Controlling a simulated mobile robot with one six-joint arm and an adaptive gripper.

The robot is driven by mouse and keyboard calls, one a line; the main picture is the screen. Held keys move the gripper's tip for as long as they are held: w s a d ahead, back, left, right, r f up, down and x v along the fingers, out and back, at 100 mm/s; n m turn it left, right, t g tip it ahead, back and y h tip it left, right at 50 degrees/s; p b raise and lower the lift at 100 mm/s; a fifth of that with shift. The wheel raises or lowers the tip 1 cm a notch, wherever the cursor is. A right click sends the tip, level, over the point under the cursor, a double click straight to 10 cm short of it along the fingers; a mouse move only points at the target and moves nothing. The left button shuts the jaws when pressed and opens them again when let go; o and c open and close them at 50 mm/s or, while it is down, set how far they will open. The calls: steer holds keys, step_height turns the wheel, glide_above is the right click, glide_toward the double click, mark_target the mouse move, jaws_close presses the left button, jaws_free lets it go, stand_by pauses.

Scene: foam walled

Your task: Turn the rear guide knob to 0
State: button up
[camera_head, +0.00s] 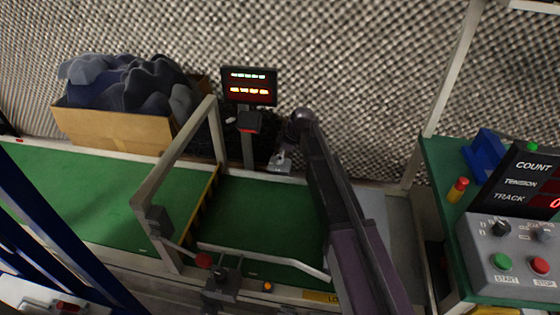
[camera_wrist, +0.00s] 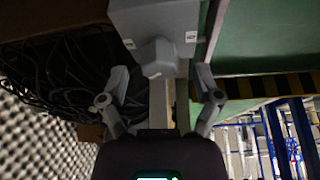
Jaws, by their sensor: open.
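The rear guide knob (camera_wrist: 158,57) is a grey faceted knob on a grey box (camera_wrist: 160,18) in the wrist view. Small white labels sit on the box on either side of the knob; I cannot read them. My gripper (camera_wrist: 161,74) is open, with one finger to the left and one to the right of the knob. I cannot tell whether either finger touches it. In the head view the grey box (camera_head: 280,164) shows at the conveyor's rear rail beneath my wrist. The knob's setting is not readable.
The green conveyor belt (camera_head: 268,218) has a grey gate frame (camera_head: 147,205) across it. A lit display (camera_head: 249,86) on a post stands behind. A cardboard box (camera_head: 112,130) of dark cloth is at back left. A control panel (camera_head: 510,260) stands at right. Dark cables (camera_wrist: 65,75) lie near my gripper.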

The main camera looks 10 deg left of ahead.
steer(key=shift+a+f, duration=0.15)
steer(key=shift+f, duration=0.2)
jaws_close()
steer(key=shift+s+m, duration=0.1)
steer(key=shift+m, duration=0.4)
steer(key=m+t, duration=0.1)
steer(key=m, duration=0.1)
steer(key=shift+m, duration=0.3)
steer(key=m+t+h, duration=0.1)
steer(key=m, duration=0.3)
steer(key=shift+t, duration=0.4)
